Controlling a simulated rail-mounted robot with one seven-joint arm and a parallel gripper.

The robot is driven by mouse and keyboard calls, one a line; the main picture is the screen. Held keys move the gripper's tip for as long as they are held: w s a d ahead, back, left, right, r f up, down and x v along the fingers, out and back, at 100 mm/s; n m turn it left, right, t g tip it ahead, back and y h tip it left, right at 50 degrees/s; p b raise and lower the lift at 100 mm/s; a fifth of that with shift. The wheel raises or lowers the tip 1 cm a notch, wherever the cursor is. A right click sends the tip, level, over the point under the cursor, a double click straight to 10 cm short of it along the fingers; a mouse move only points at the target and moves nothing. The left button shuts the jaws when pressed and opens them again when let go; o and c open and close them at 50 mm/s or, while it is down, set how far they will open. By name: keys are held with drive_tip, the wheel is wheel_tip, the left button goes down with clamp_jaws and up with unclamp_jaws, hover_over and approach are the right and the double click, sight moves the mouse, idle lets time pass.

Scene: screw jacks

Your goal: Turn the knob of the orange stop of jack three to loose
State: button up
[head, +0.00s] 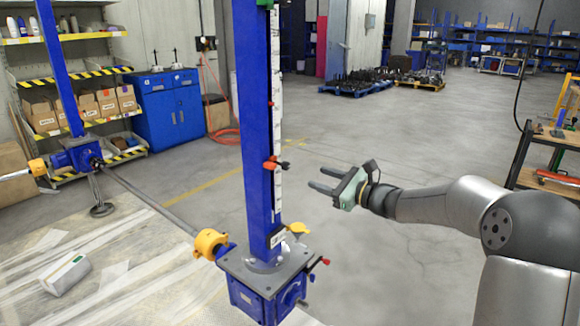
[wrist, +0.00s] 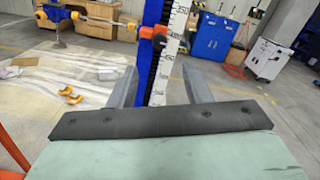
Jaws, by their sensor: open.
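The near jack is a tall blue column (head: 257,130) with a white scale strip, rising from a blue gearbox base (head: 262,285). An orange stop (head: 270,164) sits partway up it, with a small dark knob (head: 285,165) on its right side. In the wrist view the orange stop (wrist: 148,32) shows above and between my fingers, beyond their tips. No jack number is readable. My gripper (head: 316,178) is open and empty, to the right of the column, fingers pointing left towards it. A gap separates the fingertips from the stop and knob in the head view.
A smaller red piece (head: 270,103) is higher on the column. A shaft with a yellow coupling (head: 209,243) runs left to another jack (head: 76,152).

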sight(288, 167)
drive_tip(key=p+x, duration=0.2)
drive_tip(key=x, duration=0.9)
drive_tip(key=shift+w, duration=0.1)
clamp_jaws()
